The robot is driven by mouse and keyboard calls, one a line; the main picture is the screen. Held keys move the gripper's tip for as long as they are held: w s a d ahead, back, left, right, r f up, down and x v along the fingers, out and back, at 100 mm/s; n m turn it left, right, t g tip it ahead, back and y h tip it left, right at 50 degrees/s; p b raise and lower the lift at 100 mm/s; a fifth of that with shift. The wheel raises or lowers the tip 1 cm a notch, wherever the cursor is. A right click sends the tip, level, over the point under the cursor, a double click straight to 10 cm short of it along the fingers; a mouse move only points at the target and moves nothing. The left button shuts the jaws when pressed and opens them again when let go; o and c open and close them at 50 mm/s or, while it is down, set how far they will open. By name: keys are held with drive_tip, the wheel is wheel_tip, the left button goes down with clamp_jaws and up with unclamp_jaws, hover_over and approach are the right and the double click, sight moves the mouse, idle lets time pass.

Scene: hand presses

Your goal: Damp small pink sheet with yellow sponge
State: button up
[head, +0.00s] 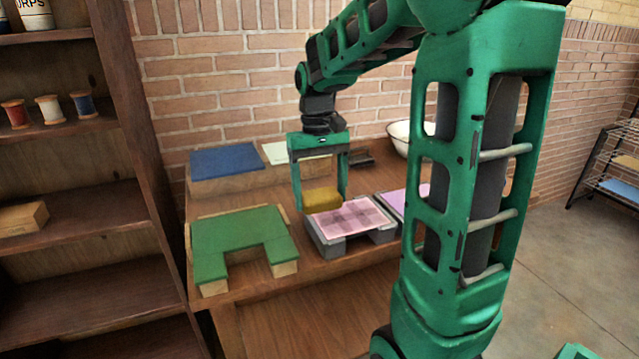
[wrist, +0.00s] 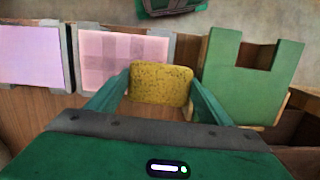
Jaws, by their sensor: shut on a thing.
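My gripper (head: 321,194) is shut on the yellow sponge (head: 322,201). In the wrist view the sponge (wrist: 160,84) sits between the two green fingers. A small pink sheet (head: 349,219) with darker pink patches lies on a grey stand on the bench. The sponge is at the sheet's left back corner in the head view; I cannot tell whether it touches it. In the wrist view the pink sheet (wrist: 110,50) shows behind and left of the sponge. A plain lilac-pink sheet (head: 392,203) lies on another stand to the right, partly hidden by my arm.
A green U-shaped board (head: 235,235) on a wooden base stands at the left of the wooden bench (head: 305,270). A blue panel (head: 226,162), a pale sheet (head: 280,152), a dark block (head: 360,158) and a white bowl (head: 398,137) are at the back. Shelves (head: 60,195) stand at left.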

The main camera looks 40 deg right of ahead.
drive_tip(key=shift+r, duration=1.9)
